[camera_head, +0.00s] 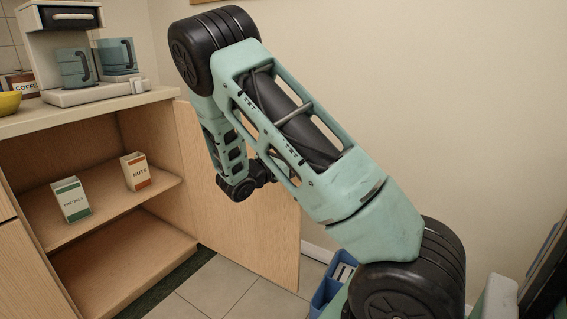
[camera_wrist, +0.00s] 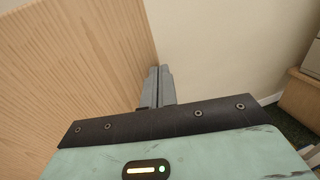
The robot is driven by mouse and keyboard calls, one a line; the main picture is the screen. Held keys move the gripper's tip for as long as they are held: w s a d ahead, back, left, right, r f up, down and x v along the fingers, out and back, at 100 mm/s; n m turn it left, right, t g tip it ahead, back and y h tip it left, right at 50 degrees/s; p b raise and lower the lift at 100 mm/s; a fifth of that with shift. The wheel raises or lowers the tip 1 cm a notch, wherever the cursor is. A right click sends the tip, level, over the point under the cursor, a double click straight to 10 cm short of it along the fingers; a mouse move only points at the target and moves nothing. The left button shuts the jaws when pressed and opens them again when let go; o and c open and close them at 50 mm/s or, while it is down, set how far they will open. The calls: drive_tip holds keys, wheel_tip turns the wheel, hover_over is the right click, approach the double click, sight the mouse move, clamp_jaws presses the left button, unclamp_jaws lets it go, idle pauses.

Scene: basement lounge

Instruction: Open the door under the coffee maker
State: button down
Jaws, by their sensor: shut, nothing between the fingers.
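The coffee maker (camera_head: 85,45) stands on the counter at the upper left of the head view, with two blue-grey mugs on it. The cabinet below it is open. Its wooden door (camera_head: 270,235) is swung out to the right, behind my arm, and its inside shelves show. In the wrist view the door (camera_wrist: 75,65) fills the left side. My gripper (camera_wrist: 160,72) is shut and empty, with its fingers beside the door's edge; I cannot tell if they touch it.
A green-labelled box (camera_head: 71,200) and a nuts box (camera_head: 135,171) stand on the cabinet's upper shelf (camera_head: 105,212). A yellow bowl (camera_head: 9,103) sits on the counter (camera_head: 60,117). A blue crate (camera_head: 328,290) is on the floor near my base. A plain wall is at right.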

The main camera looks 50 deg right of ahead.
drive_tip(key=w+d, duration=0.1)
drive_tip(key=d, duration=0.7)
drive_tip(key=shift+d, duration=0.4)
drive_tip(key=shift+p, duration=0.3)
